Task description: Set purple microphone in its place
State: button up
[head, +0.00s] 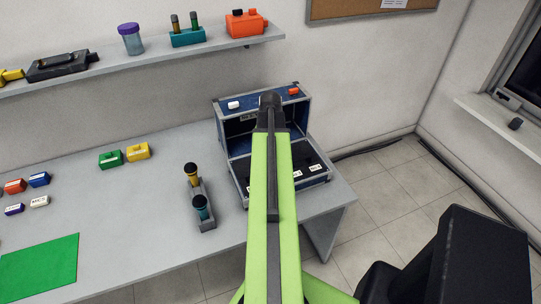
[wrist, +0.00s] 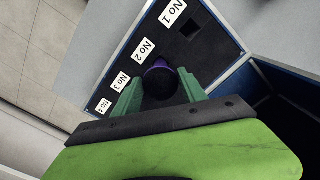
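The purple microphone (wrist: 157,64) shows in the wrist view with its black head toward the camera and a purple band beyond it. My gripper (wrist: 160,78) has its green fingers on both sides of the head and appears shut on it. The microphone is over the dark panel of the case (wrist: 217,42), beside the No 2 label (wrist: 143,50). I cannot tell how deep it sits in the slot there. In the head view the open blue case (head: 236,187) stands at the table's right end; my arm hides the microphone and fingertips.
An empty square slot (wrist: 190,29) is by the No 1 label. A grey holder (head: 208,222) with yellow (head: 193,172) and teal (head: 201,207) microphones stands left of the case. Blocks and a green mat (head: 40,266) lie farther left. A shelf (head: 150,62) runs above.

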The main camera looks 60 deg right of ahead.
jog(key=o, duration=0.4)
notch_tip(320, 180, up, 17)
jog(key=p, duration=1.7)
jog(key=shift+r, duration=0.2)
